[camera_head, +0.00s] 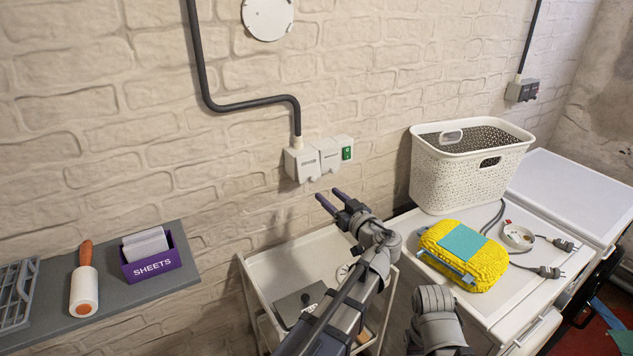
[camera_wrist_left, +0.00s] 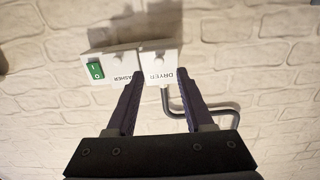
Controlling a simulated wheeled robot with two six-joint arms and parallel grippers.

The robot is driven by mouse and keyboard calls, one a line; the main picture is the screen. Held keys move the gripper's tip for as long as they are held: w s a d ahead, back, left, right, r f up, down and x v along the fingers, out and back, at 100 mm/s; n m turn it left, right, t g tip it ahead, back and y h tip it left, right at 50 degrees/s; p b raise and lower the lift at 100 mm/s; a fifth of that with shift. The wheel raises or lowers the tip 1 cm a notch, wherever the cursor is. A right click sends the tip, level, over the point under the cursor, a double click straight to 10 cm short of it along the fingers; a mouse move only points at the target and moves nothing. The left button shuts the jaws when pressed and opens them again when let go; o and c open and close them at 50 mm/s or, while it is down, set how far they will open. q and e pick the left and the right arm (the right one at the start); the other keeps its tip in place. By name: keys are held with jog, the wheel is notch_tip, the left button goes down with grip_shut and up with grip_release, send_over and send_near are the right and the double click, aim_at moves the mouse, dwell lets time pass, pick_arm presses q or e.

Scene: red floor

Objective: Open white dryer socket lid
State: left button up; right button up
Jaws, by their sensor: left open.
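The white socket unit is on the brick wall, with the dryer socket lid (camera_head: 301,165) at its left end below the dark conduit. The lid appears closed. In the wrist view, which is upside down, the lid (camera_wrist_left: 158,62) bears the word DRYER. My left gripper (camera_head: 328,196) is open and empty, below and in front of the unit. In the wrist view its fingers (camera_wrist_left: 158,76) point towards the lid, one to each side of it in the picture. I cannot tell whether they touch it. My right gripper is not in view.
The washer socket lid (camera_head: 328,154) and green switch (camera_head: 347,153) adjoin the dryer lid. A white trolley (camera_head: 250,280) stands below. A white basket (camera_head: 455,175) and yellow bundle (camera_head: 462,272) sit on the white appliance at right. A shelf (camera_head: 190,268) with a purple box (camera_head: 152,266) is at left.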

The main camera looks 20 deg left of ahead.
aim_at(314, 179)
pick_arm(q)
jog(key=shift+r+x, duration=0.25)
jog(key=shift+x, duration=1.75)
jog(key=shift+r+x, duration=0.2)
jog(key=shift+x, duration=1.85)
jog(key=shift+w+d, duration=0.1)
jog(key=shift+d, duration=0.05)
grip_shut()
